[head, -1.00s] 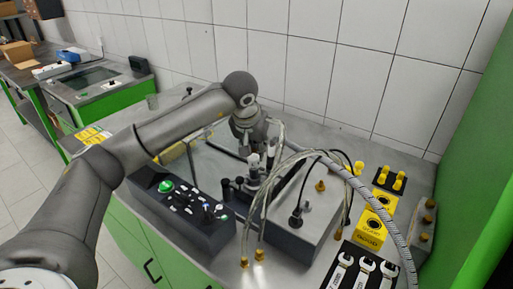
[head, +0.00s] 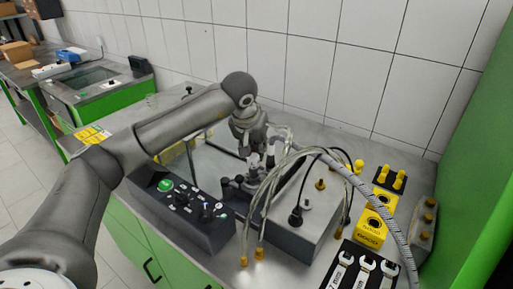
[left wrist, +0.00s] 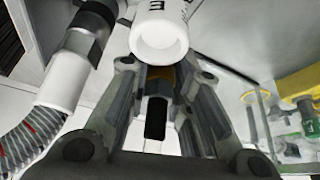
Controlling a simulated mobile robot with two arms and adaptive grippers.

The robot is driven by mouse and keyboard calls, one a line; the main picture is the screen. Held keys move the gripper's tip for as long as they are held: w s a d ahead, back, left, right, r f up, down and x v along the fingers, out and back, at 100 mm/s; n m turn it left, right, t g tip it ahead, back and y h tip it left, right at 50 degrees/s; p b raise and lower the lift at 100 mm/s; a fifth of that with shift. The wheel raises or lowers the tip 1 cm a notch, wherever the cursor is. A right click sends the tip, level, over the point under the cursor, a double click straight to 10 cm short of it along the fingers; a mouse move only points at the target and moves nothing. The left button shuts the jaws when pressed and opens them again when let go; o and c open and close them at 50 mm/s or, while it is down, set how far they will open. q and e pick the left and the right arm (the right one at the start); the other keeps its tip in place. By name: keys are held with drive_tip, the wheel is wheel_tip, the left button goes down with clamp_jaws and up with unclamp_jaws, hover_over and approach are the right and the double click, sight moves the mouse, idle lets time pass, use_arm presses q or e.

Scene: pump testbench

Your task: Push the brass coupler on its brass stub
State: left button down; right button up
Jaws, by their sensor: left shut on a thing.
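My left gripper (head: 251,150) points down over the pump bench, behind the arched clear hoses. In the left wrist view its fingers (left wrist: 158,92) are closed around a small part. A brass-coloured bit (left wrist: 160,73) shows between the fingertips, which fits the brass coupler, but most of it is hidden. A white round sleeve (left wrist: 158,30) is just beyond the fingertips. The brass stub cannot be made out clearly at the fingertips, so I cannot tell whether coupler and stub touch. My right gripper is not in view.
Clear hoses with brass ends (head: 244,261) arch in front of the gripper. A grey metal box (head: 303,225) stands to the right and a black control panel (head: 190,215) to the left. Yellow blocks (head: 375,226) and spanners (head: 363,272) lie further right. A braided hose (left wrist: 30,140) runs close by.

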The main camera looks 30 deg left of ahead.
use_arm(q)
drive_tip(key=shift+s+f+g, duration=0.3)
drive_tip(key=shift+f, duration=0.4)
drive_tip(key=c, duration=1.6)
unclamp_jaws()
drive_tip(key=o, duration=0.4)
drive_tip(key=shift+a, duration=0.2)
drive_tip(key=shift+c, duration=0.2)
drive_tip(key=shift+d, duration=0.15)
drive_tip(key=shift+r, duration=0.1)
drive_tip(key=shift+s+d+r, duration=0.1)
drive_tip(key=shift+s+r, duration=0.05)
drive_tip(key=shift+r, duration=0.1)
drive_tip(key=shift+w+r+p, duration=0.25)
drive_tip(key=shift+r+p, duration=0.35)
drive_tip(key=shift+r, duration=0.2)
drive_tip(key=shift+r+p, duration=1.85)
drive_tip(key=shift+r, duration=0.9)
